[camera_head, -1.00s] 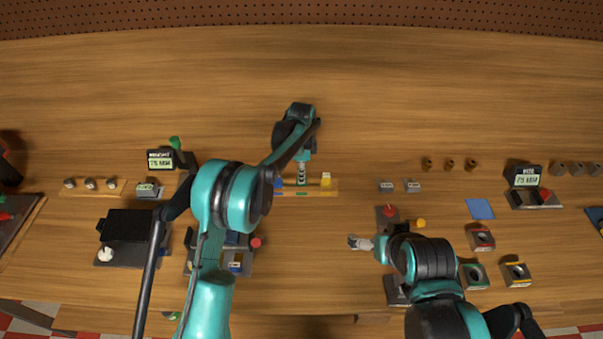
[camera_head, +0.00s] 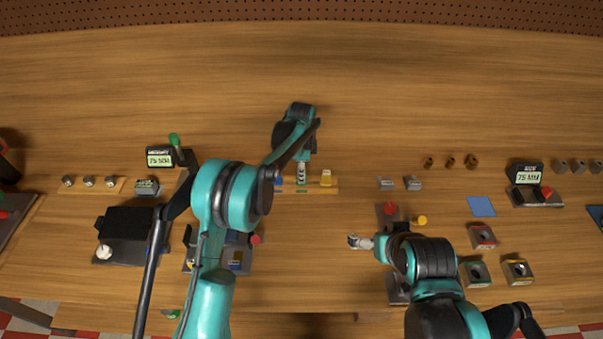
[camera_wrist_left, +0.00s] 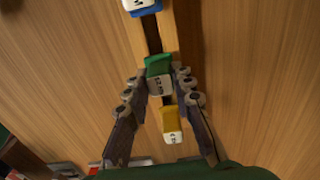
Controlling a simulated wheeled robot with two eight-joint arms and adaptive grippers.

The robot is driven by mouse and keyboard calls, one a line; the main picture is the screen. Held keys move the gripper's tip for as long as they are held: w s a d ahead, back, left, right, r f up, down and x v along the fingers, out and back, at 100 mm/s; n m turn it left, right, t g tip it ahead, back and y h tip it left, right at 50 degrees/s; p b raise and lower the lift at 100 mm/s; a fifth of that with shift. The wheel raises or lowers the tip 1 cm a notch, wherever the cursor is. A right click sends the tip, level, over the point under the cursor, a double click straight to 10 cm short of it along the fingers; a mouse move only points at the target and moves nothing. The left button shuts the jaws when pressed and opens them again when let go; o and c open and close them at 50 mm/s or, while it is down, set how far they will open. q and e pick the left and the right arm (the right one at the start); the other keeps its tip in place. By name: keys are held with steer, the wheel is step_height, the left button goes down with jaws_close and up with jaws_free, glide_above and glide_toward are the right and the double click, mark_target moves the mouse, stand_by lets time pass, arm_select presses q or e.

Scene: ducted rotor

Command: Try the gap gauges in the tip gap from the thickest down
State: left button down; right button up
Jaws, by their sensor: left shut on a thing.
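Three gap gauges are in view at a wooden strip (camera_head: 333,191): blue (camera_head: 278,182) at the left, green (camera_head: 301,190) in the middle, yellow (camera_head: 326,178) at the right. My left gripper (camera_head: 302,176) is over the strip. In the left wrist view its fingers (camera_wrist_left: 161,82) are shut on the green gauge (camera_wrist_left: 158,66). The yellow gauge (camera_wrist_left: 171,122) and the blue gauge (camera_wrist_left: 144,8) lie on either side of it. I cannot tell whether the green gauge is clear of the strip. My right gripper (camera_head: 357,241) is over bare table; its opening is too small to judge.
A dark fixture (camera_head: 236,260) with a red knob (camera_head: 256,239) is partly hidden under my left arm. A black box (camera_head: 128,222) stands left of it. Square blocks with holes (camera_head: 482,236) stand at the right. The table behind the strip is clear.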

stand_by(0.3)
arm_select(q)
steer(key=c, duration=1.2)
jaws_free()
step_height(320, 180, up, 12)
steer(key=shift+a+r, duration=0.1)
